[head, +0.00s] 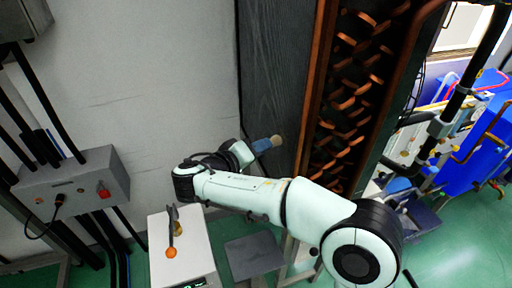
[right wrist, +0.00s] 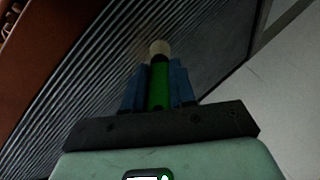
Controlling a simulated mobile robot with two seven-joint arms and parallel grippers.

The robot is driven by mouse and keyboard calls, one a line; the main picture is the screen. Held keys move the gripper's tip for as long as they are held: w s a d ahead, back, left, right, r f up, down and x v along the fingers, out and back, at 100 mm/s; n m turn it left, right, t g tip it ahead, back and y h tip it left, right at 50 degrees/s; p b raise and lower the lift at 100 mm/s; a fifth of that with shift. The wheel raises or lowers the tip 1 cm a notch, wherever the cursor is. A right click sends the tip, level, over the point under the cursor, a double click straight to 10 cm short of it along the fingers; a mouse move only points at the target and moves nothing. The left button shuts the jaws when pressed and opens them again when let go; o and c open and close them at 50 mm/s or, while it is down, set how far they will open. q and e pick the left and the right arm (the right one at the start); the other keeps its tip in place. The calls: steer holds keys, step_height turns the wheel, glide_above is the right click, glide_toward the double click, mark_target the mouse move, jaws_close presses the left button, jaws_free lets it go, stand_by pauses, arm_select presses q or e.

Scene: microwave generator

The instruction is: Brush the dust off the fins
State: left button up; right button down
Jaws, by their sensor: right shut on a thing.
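The fins (right wrist: 95,110) are a dark grey ribbed panel that fills the left and middle of the right wrist view. In the head view they are the tall dark panel (head: 275,65) beside the copper-framed coil. My right gripper (head: 263,145) has blue fingers, seen also in the right wrist view (right wrist: 158,85). It is shut on a brush with a green handle (right wrist: 159,88) and a pale round tip (right wrist: 160,47). The tip points at the fins; I cannot tell whether it touches them. In the head view the tip (head: 276,140) shows low against the panel. My left gripper is out of view.
A white box (head: 165,262) with a display stands below, with an orange-ended tool (head: 172,240) on it. A grey box with a red switch (head: 75,182) is on the left wall. Copper tubing (head: 350,95) stands right of the fins. Blue machinery (head: 465,150) is at the far right.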

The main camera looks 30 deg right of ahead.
steer(key=shift+s+a+r+b, duration=0.65)
steer(key=shift+s+a+b, duration=0.05)
steer(key=shift+s, duration=2.2)
steer(key=shift+w+d+p, duration=1.4)
steer(key=shift+w+p, duration=1.05)
steer(key=shift+w, duration=2.9)
steer(key=shift+s+a+r+b, duration=0.15)
steer(key=shift+s+r+b, duration=0.15)
steer(key=shift+s, duration=0.3)
steer(key=shift+s+a+r+b, duration=0.25)
steer(key=shift+s+b, duration=0.2)
steer(key=shift+s, duration=0.2)
steer(key=shift+s+a+r+b, duration=0.1)
steer(key=shift+s+r+b, duration=0.2)
steer(key=shift+s, duration=0.3)
